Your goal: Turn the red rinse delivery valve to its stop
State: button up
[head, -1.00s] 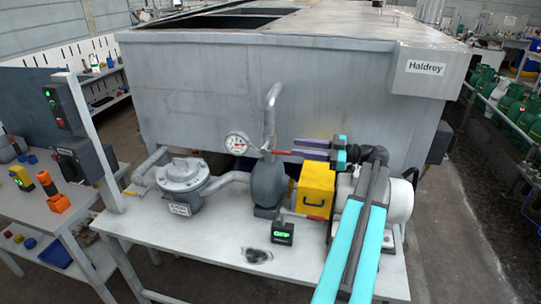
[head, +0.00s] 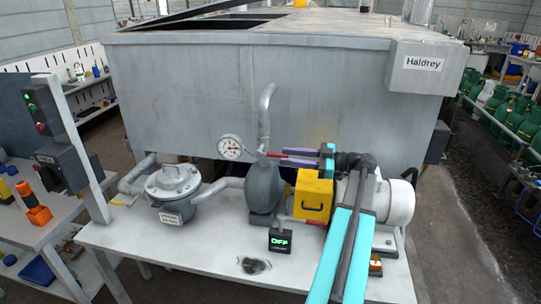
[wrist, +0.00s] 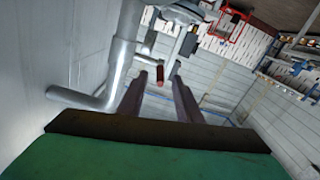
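A red lever handle (head: 279,154) sticks out sideways from the upright pipe above the grey pump body, next to the round gauge. In the wrist view the red handle (wrist: 160,74) shows end-on between my fingertips. My gripper (head: 284,159) reaches in from the right with its purple fingers level, around the handle's outer end. In the wrist view my gripper (wrist: 159,78) has its fingers apart, with a gap on both sides of the handle. Labels on the levers cannot be read.
The gauge (head: 231,147) stands left of the lever. A yellow box (head: 313,195) and a white motor (head: 398,202) lie below my arm. A black display (head: 280,240) shows green text like "OFF". The grey tank (head: 200,90) stands close behind. The left front of the bench is clear.

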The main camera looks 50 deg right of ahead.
aim_at(270, 155)
jog(key=p+x, duration=0.2)
jog(key=x, duration=0.4)
jog(key=shift+r+p, duration=0.1)
jog(key=shift+p, duration=0.3)
jog(key=shift+w+a, duration=0.35)
jog(key=shift+w, duration=0.2)
grip_shut()
